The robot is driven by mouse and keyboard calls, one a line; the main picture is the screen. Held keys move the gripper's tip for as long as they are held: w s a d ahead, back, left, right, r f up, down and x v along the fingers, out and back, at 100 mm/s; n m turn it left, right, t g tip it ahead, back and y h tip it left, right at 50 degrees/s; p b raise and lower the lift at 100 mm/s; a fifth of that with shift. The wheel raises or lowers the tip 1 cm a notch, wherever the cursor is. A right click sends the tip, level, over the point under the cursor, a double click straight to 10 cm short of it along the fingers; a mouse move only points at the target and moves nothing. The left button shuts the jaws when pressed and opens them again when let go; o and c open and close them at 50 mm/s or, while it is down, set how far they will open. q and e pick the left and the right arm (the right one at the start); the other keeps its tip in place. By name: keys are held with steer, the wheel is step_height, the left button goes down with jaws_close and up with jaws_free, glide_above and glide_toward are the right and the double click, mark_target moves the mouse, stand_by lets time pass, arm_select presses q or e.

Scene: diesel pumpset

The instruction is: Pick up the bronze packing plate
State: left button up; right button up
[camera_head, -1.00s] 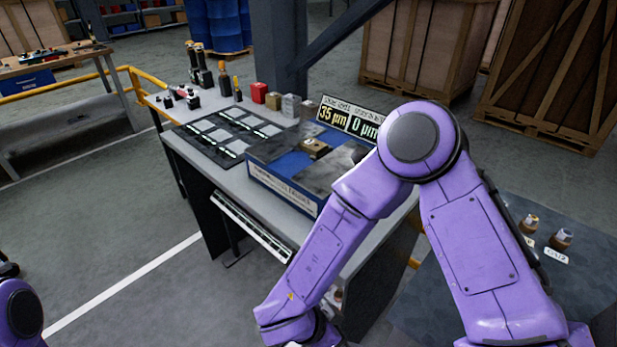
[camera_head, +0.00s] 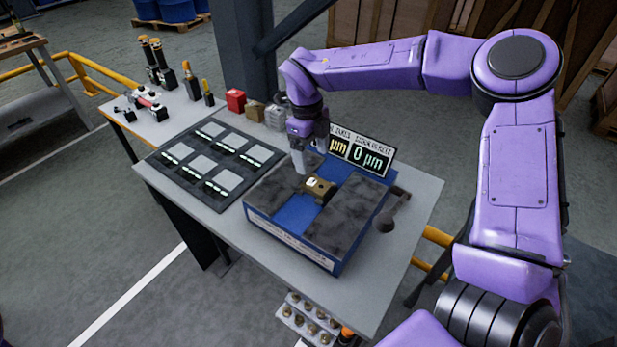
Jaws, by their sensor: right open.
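A small bronze-coloured block (camera_head: 319,191) with a pale mark on top sits in the middle of the blue and dark-grey fixture (camera_head: 290,240) on the bench. It looks like the bronze packing plate, though it is too small to be sure. My right gripper (camera_head: 303,171) points down just behind and to the left of the block, close above the fixture. It is open; the gap between its fingers is hard to see from here, and whether it touches the block cannot be told. My left gripper is out of view.
A black tray (camera_head: 176,141) with several grey plates lies left of the fixture. Red (camera_head: 236,99) and tan boxes stand near a column (camera_head: 243,50). The bench's front right is clear.

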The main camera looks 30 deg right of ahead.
mark_target(317, 184)
steer(key=s+f, duration=0.1)
steer(key=s+f+p, duration=0.1)
steer(key=s, duration=0.1)
steer(key=shift+d+f, duration=0.2)
steer(key=shift+f, duration=0.1)
steer(key=f, duration=0.1)
steer(key=w+f+p, duration=0.1)
steer(key=f, duration=0.1)
steer(key=w+f+p, duration=0.1)
steer(key=f, duration=0.1)
steer(key=shift+f, duration=0.4)
steer(key=shift+s+r, duration=0.15)
steer(key=shift+s, duration=0.25)
steer(key=c, duration=0.4)
steer(key=shift+w, duration=0.15)
jaws_close()
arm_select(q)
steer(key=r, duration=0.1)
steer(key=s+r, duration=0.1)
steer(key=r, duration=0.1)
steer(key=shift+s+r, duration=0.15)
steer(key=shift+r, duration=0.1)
arm_select(e)
steer(key=shift+r, duration=0.1)
